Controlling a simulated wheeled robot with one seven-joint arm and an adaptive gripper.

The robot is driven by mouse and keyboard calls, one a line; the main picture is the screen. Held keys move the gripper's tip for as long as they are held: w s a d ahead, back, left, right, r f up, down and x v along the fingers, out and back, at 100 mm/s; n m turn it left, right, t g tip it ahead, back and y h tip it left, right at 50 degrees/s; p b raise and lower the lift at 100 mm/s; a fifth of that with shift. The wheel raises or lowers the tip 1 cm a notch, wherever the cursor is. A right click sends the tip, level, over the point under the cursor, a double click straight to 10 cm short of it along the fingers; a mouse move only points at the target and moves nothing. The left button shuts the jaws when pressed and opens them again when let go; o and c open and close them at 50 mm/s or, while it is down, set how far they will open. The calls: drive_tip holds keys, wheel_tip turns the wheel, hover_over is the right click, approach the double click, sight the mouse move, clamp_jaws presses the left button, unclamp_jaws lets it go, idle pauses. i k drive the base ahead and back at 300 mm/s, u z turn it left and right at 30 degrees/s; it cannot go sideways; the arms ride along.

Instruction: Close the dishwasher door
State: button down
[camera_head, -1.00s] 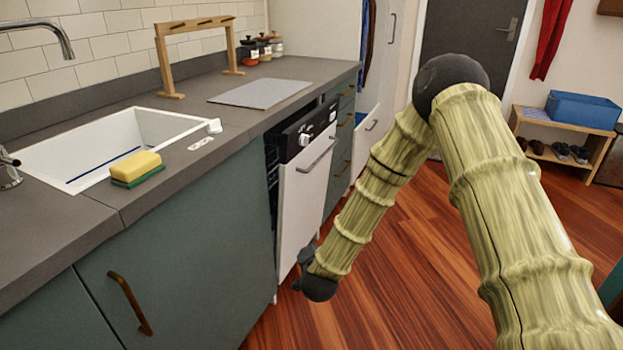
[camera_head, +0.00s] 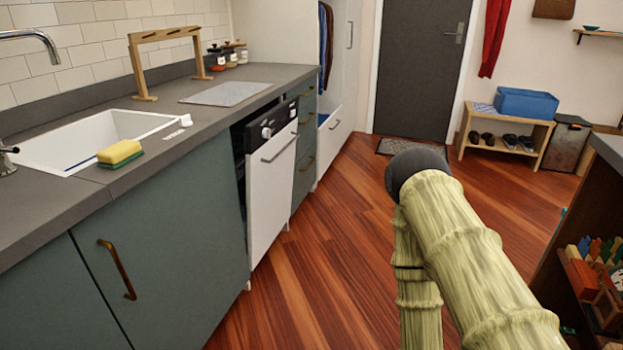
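The dishwasher door (camera_head: 271,178) is a white panel with a black control strip (camera_head: 271,123) and a bar handle (camera_head: 279,148). It stands nearly upright under the counter, tilted slightly out, with a dark gap at its top left side. My arm (camera_head: 440,240) comes in from the lower right, clear of the door. My gripper is not visible; the arm's far end runs out of the bottom of the picture.
A grey counter (camera_head: 172,115) with a white sink and a sponge (camera_head: 120,153) runs above teal cabinets (camera_head: 165,240). Wooden floor (camera_head: 330,250) is free before the dishwasher. A shelf with toys (camera_head: 595,285) stands at the right edge. A shoe bench (camera_head: 505,140) is at the back.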

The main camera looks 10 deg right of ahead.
sight(276, 184)
drive_tip(key=z, duration=0.35)
drive_tip(key=k, duration=0.7)
drive_tip(key=u, duration=0.45)
drive_tip(key=i, duration=0.6)
drive_tip(key=u, duration=0.5)
drive_tip(key=i, duration=0.85)
drive_tip(key=z, duration=0.3)
